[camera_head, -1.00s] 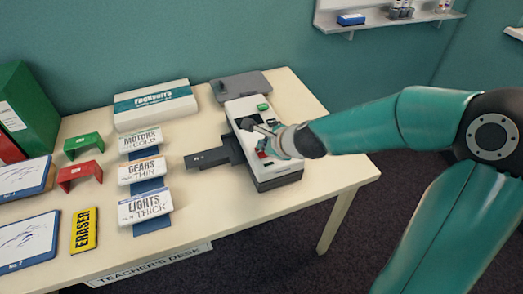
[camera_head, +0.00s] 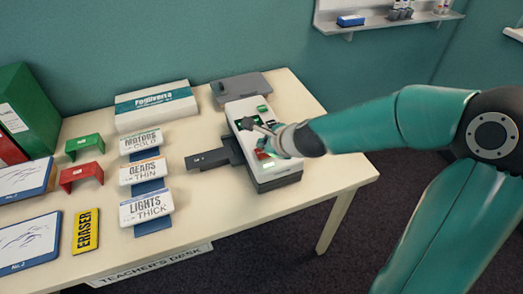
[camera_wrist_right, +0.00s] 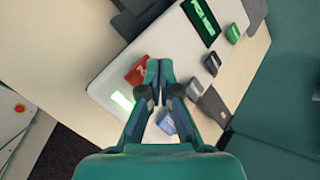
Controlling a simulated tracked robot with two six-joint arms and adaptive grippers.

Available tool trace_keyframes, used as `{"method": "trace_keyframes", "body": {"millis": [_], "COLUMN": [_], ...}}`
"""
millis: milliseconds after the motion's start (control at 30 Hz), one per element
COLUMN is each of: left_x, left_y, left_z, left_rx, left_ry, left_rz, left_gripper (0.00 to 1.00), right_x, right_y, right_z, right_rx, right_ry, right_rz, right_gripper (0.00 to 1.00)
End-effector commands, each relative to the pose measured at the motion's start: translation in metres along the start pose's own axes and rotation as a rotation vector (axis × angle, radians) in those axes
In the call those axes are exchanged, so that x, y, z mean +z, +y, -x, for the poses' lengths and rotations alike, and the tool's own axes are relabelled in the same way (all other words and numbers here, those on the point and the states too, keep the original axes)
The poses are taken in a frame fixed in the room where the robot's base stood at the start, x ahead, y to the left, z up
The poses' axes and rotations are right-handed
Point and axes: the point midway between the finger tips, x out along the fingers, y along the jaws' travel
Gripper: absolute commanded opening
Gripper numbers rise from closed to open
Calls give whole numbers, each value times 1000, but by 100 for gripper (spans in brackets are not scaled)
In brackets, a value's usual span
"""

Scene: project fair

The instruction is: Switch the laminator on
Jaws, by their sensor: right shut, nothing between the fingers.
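The laminator (camera_head: 287,180) is a white machine with a dark grey base, standing on the desk's right part. In the right wrist view its white top (camera_wrist_right: 165,40) carries a green-lit display (camera_wrist_right: 202,20), a green button (camera_wrist_right: 232,33), grey buttons, a red button (camera_wrist_right: 138,72), a blue button (camera_wrist_right: 167,122) and a glowing green lamp (camera_wrist_right: 122,101). My right gripper (camera_wrist_right: 160,64) is shut and empty, its fingertips right beside the red button. I cannot tell whether they touch it. In the head view my right gripper (camera_head: 267,145) partly hides the panel. My left gripper is not in view.
A dark grey tray (camera_head: 212,160) juts left from the laminator, and a grey slab (camera_head: 240,87) lies behind it.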

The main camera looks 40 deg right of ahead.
Motion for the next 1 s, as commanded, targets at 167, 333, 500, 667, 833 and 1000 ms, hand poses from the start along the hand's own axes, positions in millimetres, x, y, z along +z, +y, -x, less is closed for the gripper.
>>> {"method": "trace_keyframes", "body": {"millis": [167, 333, 500, 667, 833, 1000], "left_x": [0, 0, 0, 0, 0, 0], "left_y": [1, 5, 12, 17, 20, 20], "left_z": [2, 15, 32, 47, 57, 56], "left_rx": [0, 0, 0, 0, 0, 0], "left_ry": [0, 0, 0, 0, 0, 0], "left_rz": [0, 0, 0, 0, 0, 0], "left_gripper": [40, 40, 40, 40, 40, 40], "right_x": [1, 8, 17, 26, 31, 30], "right_y": [-1, -8, -18, -26, -31, -31], "right_z": [2, 11, 24, 35, 42, 42], "right_rx": [0, -1, -1, -1, 0, 0], "right_ry": [0, 0, 0, 0, 0, 0], "right_rz": [0, 0, 0, -1, -1, -1], "right_gripper": [0, 0, 0, 0, 0, 0]}}
